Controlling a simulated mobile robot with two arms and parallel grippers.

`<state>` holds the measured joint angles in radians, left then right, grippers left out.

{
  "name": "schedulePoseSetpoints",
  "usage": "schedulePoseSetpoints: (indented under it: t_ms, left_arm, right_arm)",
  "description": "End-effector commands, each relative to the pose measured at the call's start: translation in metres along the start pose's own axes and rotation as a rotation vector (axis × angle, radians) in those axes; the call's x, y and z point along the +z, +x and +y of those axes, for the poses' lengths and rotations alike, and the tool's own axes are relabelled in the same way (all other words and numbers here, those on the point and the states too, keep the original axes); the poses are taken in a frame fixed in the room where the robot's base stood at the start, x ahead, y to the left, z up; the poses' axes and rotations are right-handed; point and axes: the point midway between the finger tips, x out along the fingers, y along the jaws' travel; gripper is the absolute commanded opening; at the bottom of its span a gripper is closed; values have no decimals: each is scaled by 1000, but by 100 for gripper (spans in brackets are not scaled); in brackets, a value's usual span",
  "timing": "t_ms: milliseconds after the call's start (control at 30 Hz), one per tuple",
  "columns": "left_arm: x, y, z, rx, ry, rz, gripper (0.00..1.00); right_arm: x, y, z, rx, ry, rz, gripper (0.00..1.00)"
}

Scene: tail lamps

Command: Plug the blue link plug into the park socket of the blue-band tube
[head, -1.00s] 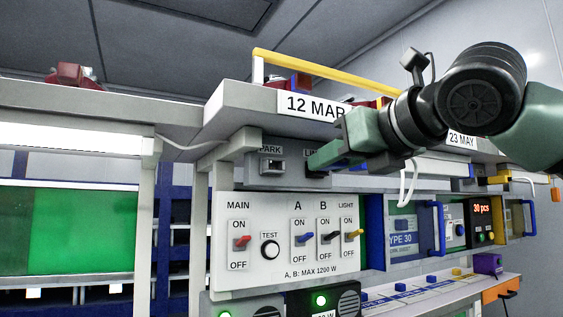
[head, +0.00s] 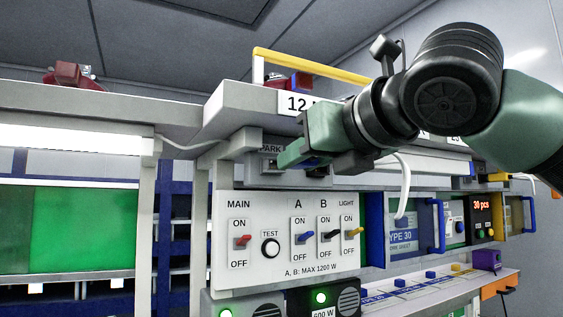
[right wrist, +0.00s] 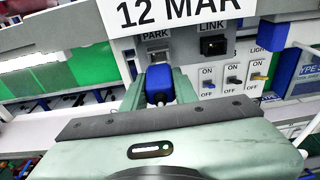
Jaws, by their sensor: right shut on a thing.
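My right gripper (head: 286,158) is shut on the blue link plug (right wrist: 159,85), which shows between its fingers in the right wrist view. A small blue part of the plug (head: 314,162) shows in the head view. The plug points toward the park socket (right wrist: 158,52), under the PARK label, and is close in front of it. I cannot tell whether they touch. In the head view the gripper partly covers the park socket (head: 270,164). The dark link socket (right wrist: 213,46) sits to its right, with no plug visible in it. I cannot make out a blue band on a tube. My left gripper is out of view.
A switch panel (head: 283,277) with several toggles lies below the sockets. A shelf edge with a "12 MAR" label (right wrist: 170,10) overhangs them. A white cable (head: 403,190) hangs below my right wrist. A bright light tube (head: 70,137) is at the left.

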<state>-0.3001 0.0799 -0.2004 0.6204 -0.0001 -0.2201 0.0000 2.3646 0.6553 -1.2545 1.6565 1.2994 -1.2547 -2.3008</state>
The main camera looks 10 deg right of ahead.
Motion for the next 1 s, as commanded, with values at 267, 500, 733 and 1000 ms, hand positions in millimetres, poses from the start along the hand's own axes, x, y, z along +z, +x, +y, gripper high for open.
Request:
schedulePoseSetpoints:
  t_ms: [267, 500, 733, 1000]
  left_arm:
    - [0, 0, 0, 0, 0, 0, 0]
    - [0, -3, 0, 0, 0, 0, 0]
    - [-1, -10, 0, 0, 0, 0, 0]
    - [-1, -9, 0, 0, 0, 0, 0]
  right_arm:
    - [0, 0, 0, 0, 0, 0, 0]
    - [1, 0, 0, 0, 1, 0, 0]
    - [1, 0, 0, 1, 1, 0, 0]
    - [0, 0, 0, 0, 1, -1, 0]
